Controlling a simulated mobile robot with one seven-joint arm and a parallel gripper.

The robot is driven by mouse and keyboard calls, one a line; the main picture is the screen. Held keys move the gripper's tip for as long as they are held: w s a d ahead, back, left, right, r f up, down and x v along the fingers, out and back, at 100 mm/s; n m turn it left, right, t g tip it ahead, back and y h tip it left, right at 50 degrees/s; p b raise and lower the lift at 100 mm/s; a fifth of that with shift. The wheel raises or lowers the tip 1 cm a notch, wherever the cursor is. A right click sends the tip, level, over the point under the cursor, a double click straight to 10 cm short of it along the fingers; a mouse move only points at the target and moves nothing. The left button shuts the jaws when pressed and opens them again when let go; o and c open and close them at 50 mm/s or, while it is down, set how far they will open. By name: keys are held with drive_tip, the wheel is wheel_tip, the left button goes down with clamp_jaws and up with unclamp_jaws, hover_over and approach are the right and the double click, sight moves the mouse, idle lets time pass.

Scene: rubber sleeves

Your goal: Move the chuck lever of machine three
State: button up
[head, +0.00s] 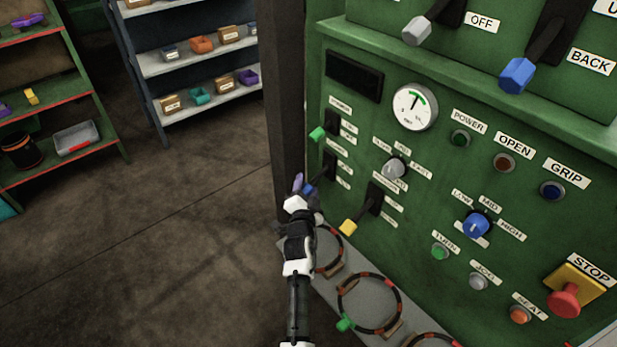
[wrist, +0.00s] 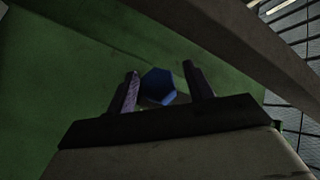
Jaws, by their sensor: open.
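A small lever with a blue knob (head: 308,190) sticks out at the lower left of the green machine panel (head: 440,190). My gripper (head: 300,188) is at this knob in the head view and partly covers its lever. In the wrist view the blue six-sided knob (wrist: 159,86) shows between the two open fingers of my gripper (wrist: 164,90). No grip on it shows. A green-knobbed lever (head: 317,133) is above it, and a yellow-knobbed lever (head: 348,227) is to its lower right. The small labels are too blurred to tell which lever is the chuck's.
A dark post (head: 287,90) stands close to the left of my gripper. Red-and-black rings (head: 369,303) sit on a ledge below the panel. A red stop button (head: 564,300) is at lower right. Shelves (head: 190,60) stand at the back left, with open floor before them.

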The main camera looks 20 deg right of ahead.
drive_tip(key=shift+w+d, duration=0.25)
drive_tip(key=shift+w, duration=0.25)
clamp_jaws()
